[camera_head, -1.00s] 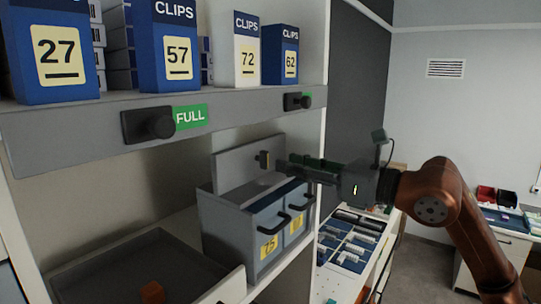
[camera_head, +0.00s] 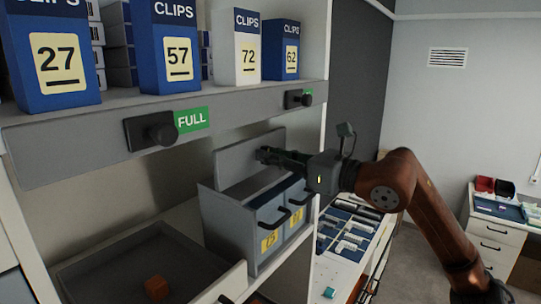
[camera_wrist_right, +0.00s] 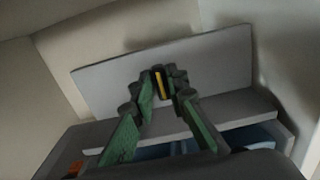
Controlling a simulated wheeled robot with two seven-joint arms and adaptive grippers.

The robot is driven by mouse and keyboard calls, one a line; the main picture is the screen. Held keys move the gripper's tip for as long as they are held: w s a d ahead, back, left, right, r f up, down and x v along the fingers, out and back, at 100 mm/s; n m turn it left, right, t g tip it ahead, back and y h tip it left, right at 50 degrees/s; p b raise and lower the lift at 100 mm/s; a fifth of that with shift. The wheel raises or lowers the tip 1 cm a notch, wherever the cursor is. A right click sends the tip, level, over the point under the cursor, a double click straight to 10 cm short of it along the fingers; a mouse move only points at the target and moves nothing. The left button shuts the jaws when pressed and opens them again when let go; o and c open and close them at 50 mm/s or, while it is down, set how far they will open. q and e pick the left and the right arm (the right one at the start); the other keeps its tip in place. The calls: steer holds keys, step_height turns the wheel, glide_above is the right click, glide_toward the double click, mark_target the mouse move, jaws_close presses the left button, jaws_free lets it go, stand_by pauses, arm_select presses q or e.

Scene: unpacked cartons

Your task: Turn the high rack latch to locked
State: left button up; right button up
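A small upright dark piece with a yellow stripe (camera_wrist_right: 160,84) stands at the grey back panel (camera_wrist_right: 225,60) of a grey two-drawer unit, and looks like a latch handle. My right gripper (camera_head: 262,155) reaches in from the right above this unit. In the right wrist view its green-padded fingers (camera_wrist_right: 162,88) stand apart, one on each side of the yellow-striped piece. I cannot tell whether they touch it. In the head view the gripper hides the piece. My left gripper is not in view.
Two black knobs, one by a green FULL label (camera_head: 192,119), project from the shelf edge (camera_head: 90,140) above. Numbered CLIPS boxes (camera_head: 172,50) stand on that shelf. An open dark tray (camera_head: 105,274) holds an orange block (camera_head: 157,288). The drawer unit (camera_head: 233,222) has dark handles in front.

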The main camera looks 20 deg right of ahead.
jaws_close()
steer(key=shift+m, duration=0.3)
steer(key=m+b, duration=0.2)
steer(key=m, duration=0.1)
steer(key=shift+w+f+b, duration=0.1)
steer(key=shift+f+b, duration=0.1)
steer(key=shift+b, duration=0.15)
steer(key=m+b, duration=0.2)
steer(key=m, duration=0.3)
steer(key=shift+d+m+b, duration=0.15)
steer(key=shift+m+b, duration=0.2)
steer(key=shift+m, duration=0.05)
steer(key=m+b, duration=0.2)
steer(key=m, duration=0.2)
steer(key=shift+w+f+m, duration=0.1)
steer(key=shift+m, duration=0.2)
steer(key=shift+m+b, duration=0.65)
steer(key=shift+m, duration=1.25)
